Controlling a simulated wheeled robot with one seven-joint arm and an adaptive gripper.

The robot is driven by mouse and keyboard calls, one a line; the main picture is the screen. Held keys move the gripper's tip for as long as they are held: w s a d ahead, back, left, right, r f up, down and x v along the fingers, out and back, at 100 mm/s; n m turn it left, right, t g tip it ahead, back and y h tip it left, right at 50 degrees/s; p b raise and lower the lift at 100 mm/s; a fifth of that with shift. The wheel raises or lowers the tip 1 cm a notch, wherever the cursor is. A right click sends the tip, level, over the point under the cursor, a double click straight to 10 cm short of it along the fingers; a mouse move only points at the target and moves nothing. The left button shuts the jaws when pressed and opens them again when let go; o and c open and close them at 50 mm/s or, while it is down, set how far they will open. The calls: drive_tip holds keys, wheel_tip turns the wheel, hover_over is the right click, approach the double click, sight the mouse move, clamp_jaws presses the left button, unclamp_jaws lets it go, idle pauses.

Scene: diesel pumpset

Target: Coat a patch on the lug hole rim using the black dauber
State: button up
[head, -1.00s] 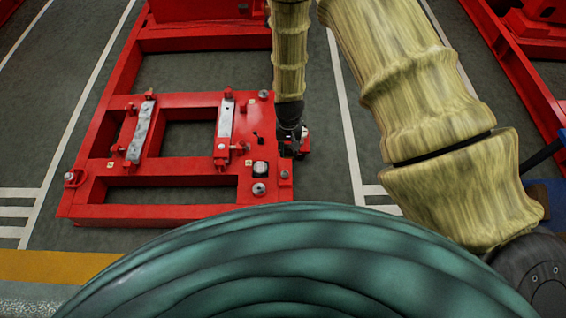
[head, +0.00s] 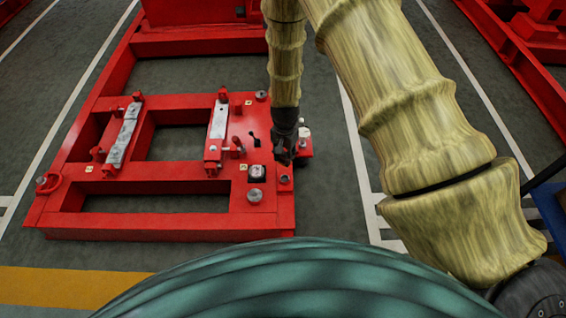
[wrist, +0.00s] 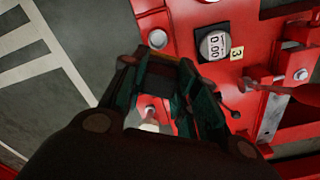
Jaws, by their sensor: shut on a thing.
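My gripper (head: 284,158) points down over the right front corner of the red frame (head: 170,232). In the wrist view my gripper (wrist: 165,85) is shut on a dark thing between its fingers, taken to be the black dauber (wrist: 160,76); its tip is not clear. A small round grey lug hole rim (head: 285,180) sits on the corner plate, just below my gripper in the head view. It also shows in the wrist view (wrist: 158,38), just beyond the fingers. I cannot tell whether the dauber touches it or whether any coating is there.
A gauge (head: 256,173) and a grey knob (head: 255,195) stand left of the lug. A black lever (head: 253,138) rises behind the gauge. A pale bottle-like thing (head: 304,133) stands at the plate's right edge. Grey floor (head: 328,200) to the right is clear.

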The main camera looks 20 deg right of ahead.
drive_tip(key=shift+w+f+b, duration=0.2)
drive_tip(key=shift+f+b, duration=0.1)
drive_tip(key=shift+f, duration=0.25)
drive_tip(key=shift+f, duration=0.1)
wheel_tip(320, 180, down, 6)
drive_tip(key=b, duration=0.6)
drive_tip(key=shift+r, duration=0.2)
drive_tip(key=shift+p, duration=0.55)
drive_tip(key=shift+f, duration=1)
idle(0.6)
drive_tip(key=shift+s+r, duration=0.1)
drive_tip(key=shift+s+a+r+p, duration=0.1)
drive_tip(key=shift+s+p, duration=0.2)
drive_tip(key=shift+p, duration=0.05)
drive_tip(key=shift+s, duration=0.15)
drive_tip(key=shift+s, duration=0.1)
